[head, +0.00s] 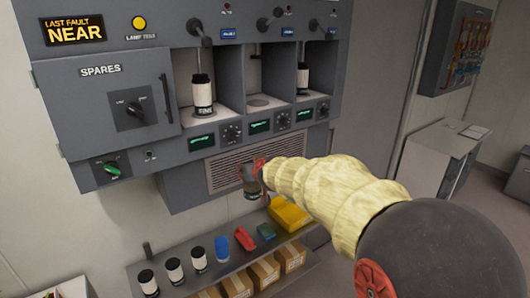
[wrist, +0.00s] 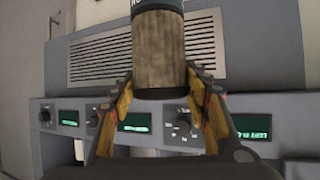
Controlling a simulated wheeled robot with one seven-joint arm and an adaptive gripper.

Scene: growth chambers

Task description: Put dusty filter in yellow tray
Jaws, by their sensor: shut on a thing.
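The dusty filter (wrist: 160,50) is a brown, streaked cylinder with a dark end cap. In the wrist view it stands between the fingers of my gripper (wrist: 160,95), which is shut on it. In the head view my gripper (head: 252,172) is in front of the grille under the bays, and the filter (head: 251,189) shows small below it, partly hidden by the gripper. The yellow tray (head: 289,214) lies on the shelf, below and to the right of the held filter, partly hidden behind my arm. The filter is apart from the tray, above shelf level.
White filters (head: 174,271) with black caps, a blue cylinder (head: 222,248), a red object (head: 245,238) and a green-blue object (head: 266,231) stand left of the tray. Cardboard boxes (head: 264,274) sit below. Above, filters (head: 203,95) stand in the left and right bays; the middle bay (head: 262,101) looks empty.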

